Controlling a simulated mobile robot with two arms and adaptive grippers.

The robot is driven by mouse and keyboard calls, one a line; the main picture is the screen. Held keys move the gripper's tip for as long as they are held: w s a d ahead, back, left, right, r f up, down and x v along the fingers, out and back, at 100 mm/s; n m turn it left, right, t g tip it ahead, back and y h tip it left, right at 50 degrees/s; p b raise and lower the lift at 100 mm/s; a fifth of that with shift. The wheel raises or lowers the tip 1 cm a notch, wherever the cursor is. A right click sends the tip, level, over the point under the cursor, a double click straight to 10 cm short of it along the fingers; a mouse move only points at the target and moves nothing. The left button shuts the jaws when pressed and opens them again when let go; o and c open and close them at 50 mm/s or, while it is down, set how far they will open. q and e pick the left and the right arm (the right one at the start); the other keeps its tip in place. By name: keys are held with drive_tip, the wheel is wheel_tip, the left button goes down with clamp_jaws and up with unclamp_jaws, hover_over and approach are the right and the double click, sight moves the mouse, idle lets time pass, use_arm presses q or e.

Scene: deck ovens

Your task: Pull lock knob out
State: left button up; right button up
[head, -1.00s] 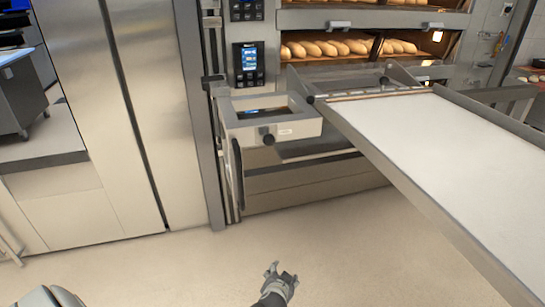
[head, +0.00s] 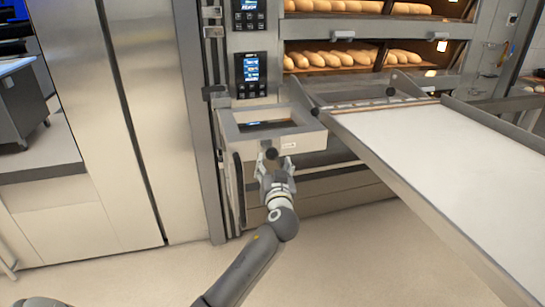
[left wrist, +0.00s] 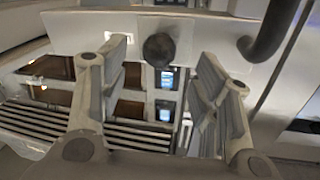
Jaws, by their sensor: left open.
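The lock knob (head: 271,153) is a small round black knob on the front face of the grey loader frame (head: 233,138), left of the white loading belt. In the left wrist view the knob (left wrist: 159,49) is at top centre, beyond and between the two fingers. My left gripper (head: 274,163) is open just below and in front of the knob. In the left wrist view its fingers (left wrist: 160,85) stand wide apart with nothing between the pads. Whether either finger touches the knob is not clear. My right gripper is not in view.
The white loading belt (head: 440,150) with metal side rails slopes across the right. Behind it, deck ovens hold loaves (head: 350,56). A control panel (head: 251,70) is above the frame. A steel cabinet (head: 125,120) stands left. The floor in front is clear.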

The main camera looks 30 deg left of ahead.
sight(273, 158)
use_arm(q)
drive_tip(key=shift+x, duration=2.4)
